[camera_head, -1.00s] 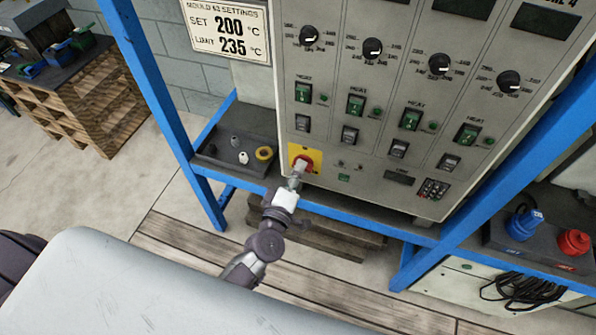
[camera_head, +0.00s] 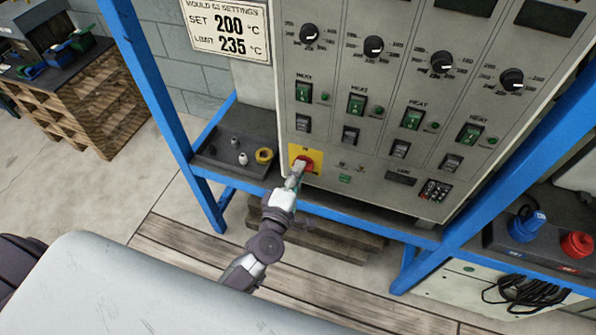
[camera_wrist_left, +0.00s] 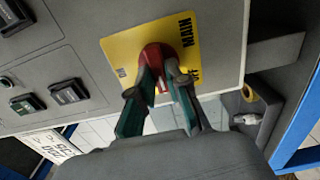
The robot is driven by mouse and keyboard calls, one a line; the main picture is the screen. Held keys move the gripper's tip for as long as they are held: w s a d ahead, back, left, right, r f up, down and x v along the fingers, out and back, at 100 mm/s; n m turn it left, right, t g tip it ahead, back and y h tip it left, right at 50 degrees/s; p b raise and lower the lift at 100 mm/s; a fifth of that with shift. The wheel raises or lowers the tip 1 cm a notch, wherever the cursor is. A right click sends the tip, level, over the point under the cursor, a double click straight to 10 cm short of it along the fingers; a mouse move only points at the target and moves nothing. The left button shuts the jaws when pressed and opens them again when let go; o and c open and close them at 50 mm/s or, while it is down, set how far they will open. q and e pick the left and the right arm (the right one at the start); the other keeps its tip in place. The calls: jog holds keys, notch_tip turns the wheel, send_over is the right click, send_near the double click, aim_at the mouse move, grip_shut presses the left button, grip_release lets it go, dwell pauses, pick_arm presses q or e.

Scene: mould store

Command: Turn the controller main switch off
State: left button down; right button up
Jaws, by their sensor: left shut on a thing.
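The controller main switch is a red rotary knob (camera_head: 309,162) on a yellow plate (camera_head: 318,154), low on the left of the grey controller panel. In the left wrist view the red knob (camera_wrist_left: 152,54) sits on the yellow plate (camera_wrist_left: 121,48), with MAIN and OFF lettering on its right and smaller lettering on its left. My left gripper (camera_head: 296,178) is shut on the knob, one finger on each side, and it also shows in the left wrist view (camera_wrist_left: 161,84). The fingers hide part of the knob, so its exact angle is hard to tell. My right gripper is not in view.
Blue frame posts (camera_head: 160,100) flank the panel. A dark tray (camera_head: 222,158) with small parts and a yellow ring stands left of the switch. Dials and green heat switches (camera_head: 357,104) lie above. Blue and red connectors (camera_head: 577,245) stand at right.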

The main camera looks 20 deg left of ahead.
pick_arm(q)
jog(key=c, duration=1.1)
grip_release()
jog(key=shift+c, duration=0.2)
jog(key=shift+s, duration=0.15)
jog(key=s, duration=1.2)
jog(key=shift+a, duration=0.25)
jog(key=shift+w, duration=0.1)
